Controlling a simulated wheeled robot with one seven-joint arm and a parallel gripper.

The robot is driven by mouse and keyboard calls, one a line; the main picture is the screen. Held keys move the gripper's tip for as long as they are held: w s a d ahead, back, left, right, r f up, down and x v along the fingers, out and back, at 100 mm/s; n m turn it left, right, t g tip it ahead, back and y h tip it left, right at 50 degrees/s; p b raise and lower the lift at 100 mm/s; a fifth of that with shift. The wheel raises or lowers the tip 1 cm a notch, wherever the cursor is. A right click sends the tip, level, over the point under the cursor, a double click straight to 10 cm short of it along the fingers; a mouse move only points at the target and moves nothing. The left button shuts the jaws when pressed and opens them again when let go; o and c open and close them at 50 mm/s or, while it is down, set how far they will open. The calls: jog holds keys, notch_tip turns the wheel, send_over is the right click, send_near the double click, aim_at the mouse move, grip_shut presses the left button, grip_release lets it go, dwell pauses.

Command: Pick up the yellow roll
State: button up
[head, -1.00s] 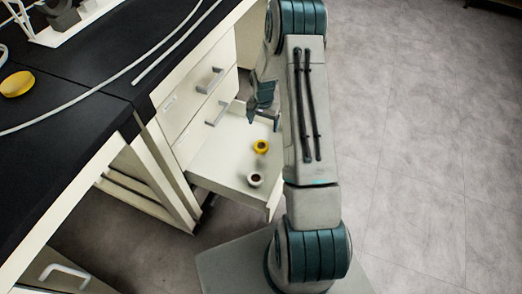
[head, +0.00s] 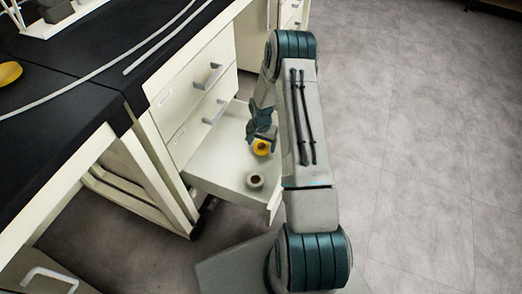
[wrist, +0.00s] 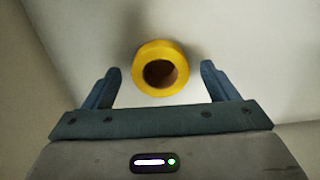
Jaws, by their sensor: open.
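The yellow roll (head: 261,148) is a small ring with a dark hole, lying in the open drawer (head: 222,172). In the wrist view the yellow roll (wrist: 161,69) lies ahead of and between my two fingertips, with a gap on each side. My gripper (head: 262,138) is open and empty, just above and beside the roll in the head view. Both fingers of my gripper (wrist: 160,76) show in the wrist view, spread apart. I cannot tell the exact height of the fingertips above the roll.
Drawer walls surround both rolls. The black countertop (head: 75,120) at left carries white tubing and a yellow object (head: 9,73). The grey floor at right is clear.

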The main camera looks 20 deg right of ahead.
jog(key=c, duration=1.1)
jog(key=shift+o, duration=0.2)
